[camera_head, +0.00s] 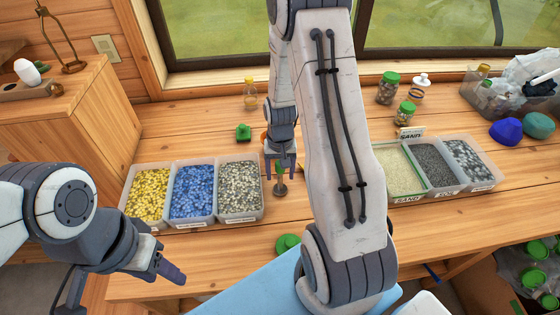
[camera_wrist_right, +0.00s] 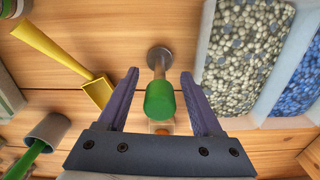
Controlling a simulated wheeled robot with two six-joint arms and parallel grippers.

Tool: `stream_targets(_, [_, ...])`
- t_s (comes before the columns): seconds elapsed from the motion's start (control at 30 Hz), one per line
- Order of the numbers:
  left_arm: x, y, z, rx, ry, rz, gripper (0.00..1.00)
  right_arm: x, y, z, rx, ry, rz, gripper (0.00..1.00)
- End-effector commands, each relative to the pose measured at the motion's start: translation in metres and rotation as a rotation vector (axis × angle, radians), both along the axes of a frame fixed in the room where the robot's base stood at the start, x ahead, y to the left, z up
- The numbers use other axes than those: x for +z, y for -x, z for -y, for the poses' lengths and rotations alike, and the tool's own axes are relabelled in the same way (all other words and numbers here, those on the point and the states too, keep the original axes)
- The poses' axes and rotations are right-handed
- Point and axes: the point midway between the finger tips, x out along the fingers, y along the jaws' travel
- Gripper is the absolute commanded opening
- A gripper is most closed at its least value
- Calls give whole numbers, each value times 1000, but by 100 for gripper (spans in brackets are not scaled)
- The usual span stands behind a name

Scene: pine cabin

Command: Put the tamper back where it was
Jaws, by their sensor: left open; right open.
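The tamper (camera_head: 280,188) has a green handle and a round grey metal foot. It stands on the wooden table just right of the bin of grey-green pebbles. In the right wrist view the tamper (camera_wrist_right: 160,98) shows its green handle end between the two fingers, with its foot beyond on the table. My right gripper (camera_head: 280,168) is open, pointing down over the tamper, with a finger on each side and gaps visible beside the handle. My left gripper (camera_head: 168,268) is open and empty at the table's front left edge, away from the tamper.
Bins of yellow (camera_head: 148,196), blue (camera_head: 193,192) and grey-green pebbles (camera_head: 240,188) stand left of the tamper. Bins of sand (camera_head: 400,172) and soil (camera_head: 436,165) stand right. A yellow scoop (camera_wrist_right: 62,58) and a green-handled tool with a grey cup (camera_wrist_right: 46,130) are nearby.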

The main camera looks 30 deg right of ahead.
Motion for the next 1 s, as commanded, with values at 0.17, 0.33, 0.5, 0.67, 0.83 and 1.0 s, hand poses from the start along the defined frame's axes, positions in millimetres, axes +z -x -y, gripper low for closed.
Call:
stream_targets(0.17, [-6,0,0,0,0,0,50,30,-2,1,0,3,10,67])
stream_targets(0.33, [-11,0,0,0,-1,-1,50,68,-2,1,0,3,10,67])
stream_targets(0.5, [-14,0,0,-1,-1,-1,50,98,-1,0,0,3,7,67])
stream_targets(0.67, [-15,0,0,-1,-1,-1,50,113,-1,0,0,1,4,67])
stream_targets(0.83, [-15,0,0,-1,0,0,50,117,0,-2,6,0,1,67])
stream_targets(1.0, [-15,0,0,-1,0,0,50,132,6,-54,160,-5,15,67])
